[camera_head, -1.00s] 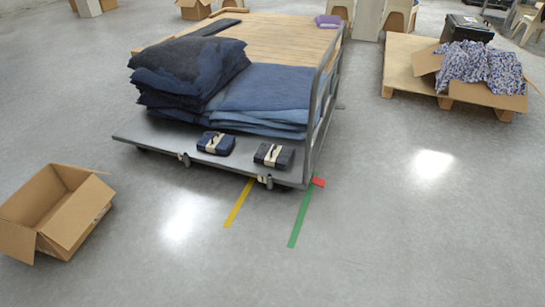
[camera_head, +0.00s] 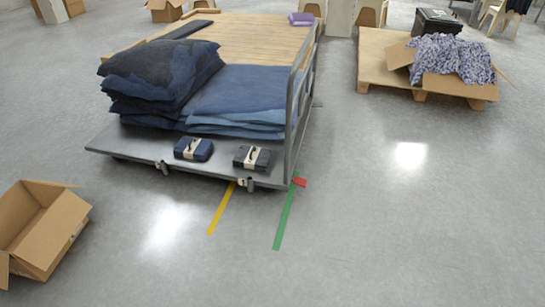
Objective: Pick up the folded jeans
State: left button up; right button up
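Folded jeans lie on a grey flatbed cart (camera_head: 125,146). A tall, dark blue-black folded pile (camera_head: 160,75) is on the left of the cart. A lower, flatter blue folded stack (camera_head: 240,90) lies beside it on the right. Two small banded folded bundles lie on the cart's front edge: a navy one (camera_head: 193,149) and a dark grey one (camera_head: 252,158). I cannot tell which of these the task means. Neither of my grippers shows in the head view.
The cart has a metal rail (camera_head: 298,100) on its right side. An open cardboard box (camera_head: 52,235) stands at front left. A wooden pallet (camera_head: 375,50) at back right bears a box of patterned cloth (camera_head: 445,60). Floor in front and right is clear.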

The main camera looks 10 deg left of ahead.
aim_at(253, 158)
jog(key=i+j+z, duration=0.5)
jog(key=i+j, duration=0.25)
jog(key=i+j+z, duration=0.1)
jog(key=j, duration=0.35)
jog(key=i+j, duration=0.55)
jog(key=j, duration=0.2)
jog(key=i+j+z, duration=0.1)
jog(key=i+j, duration=0.35)
jog(key=j, duration=0.3)
jog(key=i+j+z, duration=0.1)
jog(key=j, duration=0.3)
jog(key=i, duration=0.1)
